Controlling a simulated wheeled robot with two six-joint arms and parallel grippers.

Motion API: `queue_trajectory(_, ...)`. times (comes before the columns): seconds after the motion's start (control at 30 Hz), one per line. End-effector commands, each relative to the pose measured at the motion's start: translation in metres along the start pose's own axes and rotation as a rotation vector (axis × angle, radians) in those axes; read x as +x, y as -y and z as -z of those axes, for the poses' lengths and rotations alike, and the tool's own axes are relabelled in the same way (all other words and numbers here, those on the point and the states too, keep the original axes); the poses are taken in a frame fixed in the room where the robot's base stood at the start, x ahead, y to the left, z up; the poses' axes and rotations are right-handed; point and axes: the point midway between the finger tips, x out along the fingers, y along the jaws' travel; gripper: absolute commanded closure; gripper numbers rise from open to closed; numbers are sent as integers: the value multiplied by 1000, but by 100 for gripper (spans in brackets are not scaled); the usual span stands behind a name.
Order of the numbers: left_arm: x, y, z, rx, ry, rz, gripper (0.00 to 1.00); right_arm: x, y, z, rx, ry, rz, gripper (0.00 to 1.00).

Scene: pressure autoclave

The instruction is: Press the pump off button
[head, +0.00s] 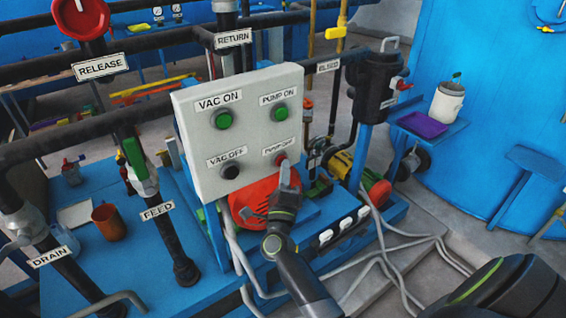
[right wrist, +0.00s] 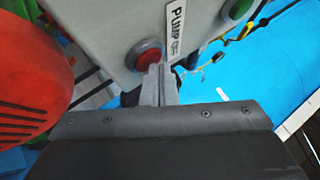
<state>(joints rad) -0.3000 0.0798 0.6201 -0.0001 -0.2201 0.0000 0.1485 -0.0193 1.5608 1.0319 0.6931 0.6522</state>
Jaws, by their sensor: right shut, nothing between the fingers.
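The grey control box (head: 245,150) carries the buttons. The red pump off button (head: 281,158) sits at its lower right, under the label PUMP OFF. It also shows in the right wrist view (right wrist: 149,57), partly covered by my fingers. My right gripper (head: 287,170) is shut and empty, its fingertips right in front of the lower edge of the pump off button. In the right wrist view my fingertips (right wrist: 157,70) overlap the button's lower right; I cannot tell whether they touch it. My left gripper is not in view.
The green pump on button (head: 280,112) is above, the green vac on button (head: 223,119) upper left, the black vac off button (head: 230,171) lower left. A red motor (head: 253,199) is below the box. Pipes stand to the left, a blue tank (head: 490,110) to the right.

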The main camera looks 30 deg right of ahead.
Motion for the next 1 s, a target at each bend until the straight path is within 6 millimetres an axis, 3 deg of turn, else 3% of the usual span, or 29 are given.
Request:
queue_trajectory(0.73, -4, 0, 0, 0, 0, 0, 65, -13, 9, 9, 0, 0, 0, 100)
queue_trajectory(1.0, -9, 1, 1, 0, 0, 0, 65, -30, 22, 22, 0, -1, -1, 100)
